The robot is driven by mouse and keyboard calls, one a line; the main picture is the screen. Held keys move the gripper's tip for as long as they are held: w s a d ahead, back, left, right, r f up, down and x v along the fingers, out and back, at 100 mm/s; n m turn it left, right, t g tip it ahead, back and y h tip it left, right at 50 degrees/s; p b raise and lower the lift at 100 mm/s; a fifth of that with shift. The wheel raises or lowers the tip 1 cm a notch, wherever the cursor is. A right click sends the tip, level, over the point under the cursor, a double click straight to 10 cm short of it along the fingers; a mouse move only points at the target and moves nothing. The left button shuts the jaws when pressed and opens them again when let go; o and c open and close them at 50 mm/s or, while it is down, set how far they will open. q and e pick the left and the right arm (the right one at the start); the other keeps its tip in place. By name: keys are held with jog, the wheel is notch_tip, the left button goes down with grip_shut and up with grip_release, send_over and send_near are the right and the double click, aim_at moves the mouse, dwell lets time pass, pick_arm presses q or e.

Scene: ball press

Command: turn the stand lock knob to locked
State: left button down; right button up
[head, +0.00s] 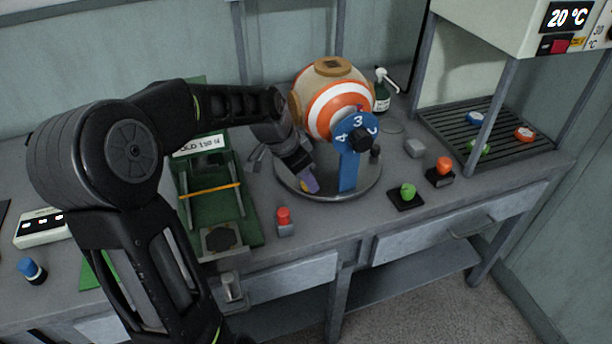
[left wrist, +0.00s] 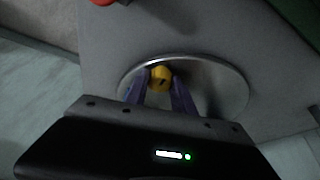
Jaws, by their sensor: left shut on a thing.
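The stand's round metal base (head: 366,184) is on the bench; its disc also fills the middle of the left wrist view (left wrist: 225,92). The yellow lock knob (left wrist: 160,77) with a dark mark is near the rim of this disc. My left gripper (head: 308,186) reaches down to the base, and its purple fingers (left wrist: 160,88) are shut on the knob, one on each side. In the head view the fingers mostly hide the knob. The orange-and-white striped ball (head: 337,105) sits above the base. My right gripper is in neither view.
A blue numbered plate (head: 348,168) rises from the base's front. A green press frame (head: 212,205) stands left of it. A red button (head: 284,216), a green knob (head: 407,192) and an orange knob (head: 444,166) are nearby. A spray bottle (head: 382,93) stands behind.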

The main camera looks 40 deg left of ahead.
pick_arm(q)
jog(key=c, duration=1.1)
grip_release()
jog(key=shift+o, duration=0.2)
jog(key=shift+r, duration=0.1)
jog(key=v, duration=0.7)
jog(key=shift+s+r, duration=0.15)
jog(key=shift+r, duration=0.15)
jog(key=shift+a+r, duration=0.1)
